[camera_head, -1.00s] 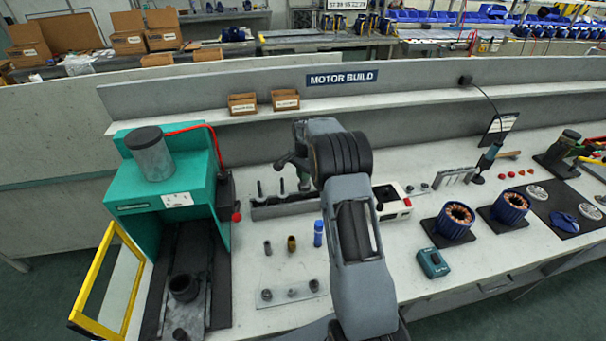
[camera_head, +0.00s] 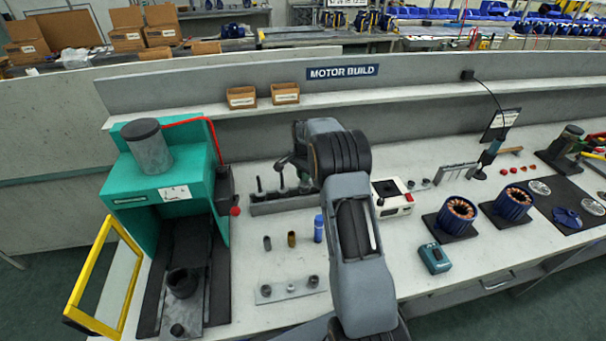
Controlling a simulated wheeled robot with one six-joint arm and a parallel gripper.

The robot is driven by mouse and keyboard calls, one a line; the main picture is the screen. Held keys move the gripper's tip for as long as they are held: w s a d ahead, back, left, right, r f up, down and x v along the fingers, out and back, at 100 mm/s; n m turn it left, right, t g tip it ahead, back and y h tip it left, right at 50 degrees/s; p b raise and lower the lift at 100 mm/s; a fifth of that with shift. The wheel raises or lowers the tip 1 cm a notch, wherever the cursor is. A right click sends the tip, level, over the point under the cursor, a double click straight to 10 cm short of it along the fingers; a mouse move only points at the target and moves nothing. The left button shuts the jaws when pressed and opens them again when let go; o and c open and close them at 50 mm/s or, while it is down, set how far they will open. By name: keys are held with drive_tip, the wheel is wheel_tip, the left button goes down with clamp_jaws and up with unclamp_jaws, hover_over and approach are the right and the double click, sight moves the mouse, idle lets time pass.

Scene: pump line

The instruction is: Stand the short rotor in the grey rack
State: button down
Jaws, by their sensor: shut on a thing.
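The grey rack (camera_head: 285,205) is a long, low block on the bench, left of my raised arm. Slim dark rotors stand in it, one at its left end (camera_head: 259,185) and another near its middle (camera_head: 282,182). My gripper (camera_head: 303,172) is over the right part of the rack, partly hidden by my own wrist. It is shut on a dark, slim piece, which looks like the short rotor (camera_head: 304,182), upright at the rack. Whether its lower end is inside a rack hole cannot be told.
A teal press (camera_head: 125,190) with a yellow guard frame (camera_head: 78,305) stands left. In front of the rack are small cylinders, including a blue one (camera_head: 318,229), and a plate with bearings (camera_head: 290,291). A white box (camera_head: 393,204) and copper-wound stators (camera_head: 457,217) stand right.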

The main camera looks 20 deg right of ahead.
drive_tip(key=shift+f+b, duration=0.3)
drive_tip(key=shift+f, duration=0.15)
drive_tip(key=c, duration=0.8)
unclamp_jaws()
drive_tip(key=shift+c, duration=0.2)
drive_tip(key=shift+r+p, duration=1.95)
drive_tip(key=shift+r, duration=1.05)
